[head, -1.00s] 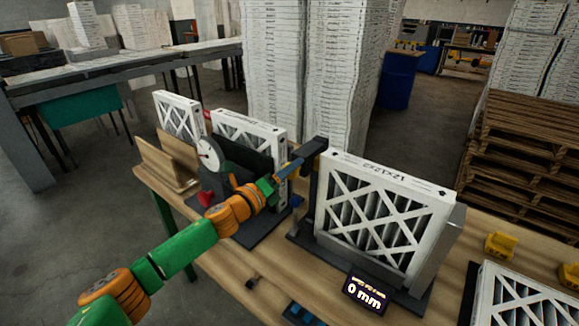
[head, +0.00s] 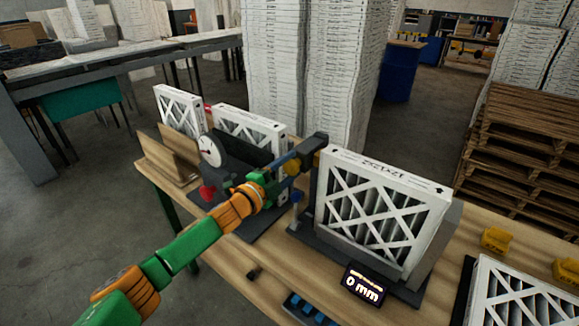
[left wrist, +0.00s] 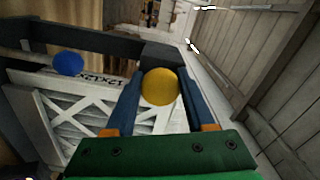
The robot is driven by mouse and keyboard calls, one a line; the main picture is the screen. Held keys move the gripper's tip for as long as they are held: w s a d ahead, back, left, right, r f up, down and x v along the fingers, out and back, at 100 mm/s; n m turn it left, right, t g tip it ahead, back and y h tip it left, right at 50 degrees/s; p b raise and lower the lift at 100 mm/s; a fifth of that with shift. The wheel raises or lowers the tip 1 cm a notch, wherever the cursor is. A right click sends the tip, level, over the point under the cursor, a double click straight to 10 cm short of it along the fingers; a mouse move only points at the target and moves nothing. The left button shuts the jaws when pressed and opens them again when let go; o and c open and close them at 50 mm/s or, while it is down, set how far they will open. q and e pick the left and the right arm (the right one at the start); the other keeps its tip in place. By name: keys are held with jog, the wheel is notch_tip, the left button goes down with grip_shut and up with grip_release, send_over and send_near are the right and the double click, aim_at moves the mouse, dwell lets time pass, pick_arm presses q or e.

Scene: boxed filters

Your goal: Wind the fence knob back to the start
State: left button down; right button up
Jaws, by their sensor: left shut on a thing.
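A round yellow knob (left wrist: 160,87) sits at the end of a dark block in the left wrist view, between the two blue fingers of my left gripper (left wrist: 158,98). The fingers are shut on it. In the head view the left gripper (head: 288,168) is beside the dark upright fixture at the left end of the large boxed filter (head: 380,210), and the yellow knob shows only partly. A small display (head: 364,287) in front of that filter reads 0 mm. My right gripper is not in view.
A blue knob (left wrist: 68,64) is left of the yellow one in the wrist view. A dial gauge (head: 211,150) and red knob (head: 207,192) stand left of my gripper. Other boxed filters (head: 180,110) stand behind.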

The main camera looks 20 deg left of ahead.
pick_arm(q)
jog(key=n, duration=0.7)
jog(key=shift+d+f, duration=0.1)
jog(key=shift+f, duration=0.05)
jog(key=n, duration=0.6)
jog(key=shift+s+d+n, duration=0.1)
jog(key=shift+n, duration=0.2)
jog(key=n, duration=0.2)
jog(key=shift+f+n, duration=0.1)
jog(key=shift+n, duration=0.3)
jog(key=n+b, duration=0.1)
jog(key=n, duration=0.2)
jog(key=shift+d+n, duration=0.1)
jog(key=shift+n, duration=0.2)
jog(key=n+b, duration=0.1)
jog(key=n, duration=0.2)
jog(key=shift+d+n, duration=0.1)
jog(key=shift+n, duration=1.5)
jog(key=shift+c, duration=1.4)
grip_release()
